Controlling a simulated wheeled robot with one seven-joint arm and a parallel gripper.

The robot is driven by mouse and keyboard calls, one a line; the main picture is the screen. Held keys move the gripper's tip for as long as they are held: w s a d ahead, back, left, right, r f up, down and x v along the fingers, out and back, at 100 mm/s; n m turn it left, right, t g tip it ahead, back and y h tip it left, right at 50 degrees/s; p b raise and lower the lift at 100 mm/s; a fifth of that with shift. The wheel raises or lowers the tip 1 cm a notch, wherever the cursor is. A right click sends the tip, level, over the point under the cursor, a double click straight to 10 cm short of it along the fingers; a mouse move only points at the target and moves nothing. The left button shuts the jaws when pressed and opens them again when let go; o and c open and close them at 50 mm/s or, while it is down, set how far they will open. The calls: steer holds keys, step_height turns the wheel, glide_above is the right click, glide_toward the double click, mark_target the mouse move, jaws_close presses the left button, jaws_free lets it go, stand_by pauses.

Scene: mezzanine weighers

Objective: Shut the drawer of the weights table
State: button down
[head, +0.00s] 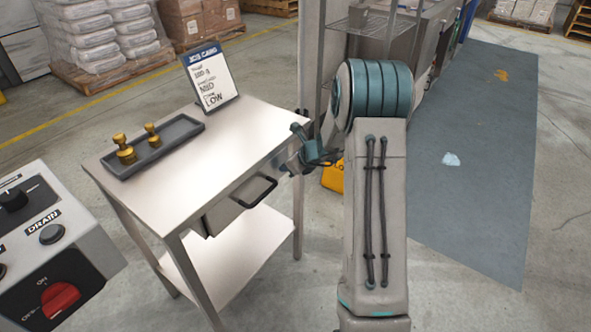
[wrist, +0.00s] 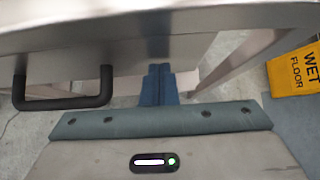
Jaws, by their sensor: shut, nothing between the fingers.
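The weights table (head: 235,125) is a steel table at the left of the head view. Its drawer (head: 228,208) is under the front edge, with a black bar handle (head: 254,191). The drawer front seems to stand slightly out from the table, but the exact gap is hard to tell. In the wrist view the handle (wrist: 62,100) is at the left, below the tabletop edge. My gripper (head: 290,166) is shut and empty at the drawer's right end, apart from the handle. Its fingertips (wrist: 159,72) point at the drawer front's right part; contact cannot be told.
On the table are a dark tray (head: 178,142) with brass weights and a sign card (head: 210,78). A control panel (head: 50,235) stands at the lower left. A yellow wet-floor sign (wrist: 297,72) stands right of the table. A blue-grey floor strip (head: 470,170) is mostly clear.

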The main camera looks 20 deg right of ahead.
steer(key=shift+w+a+r, duration=0.2)
steer(key=shift+w+a, duration=0.05)
steer(key=shift+a, duration=0.05)
steer(key=shift+d, duration=0.1)
steer(key=s+d+r, duration=0.6)
steer(key=s+d, duration=0.1)
steer(key=s, duration=0.2)
steer(key=shift+s+r, duration=0.25)
steer(key=shift+r, duration=0.1)
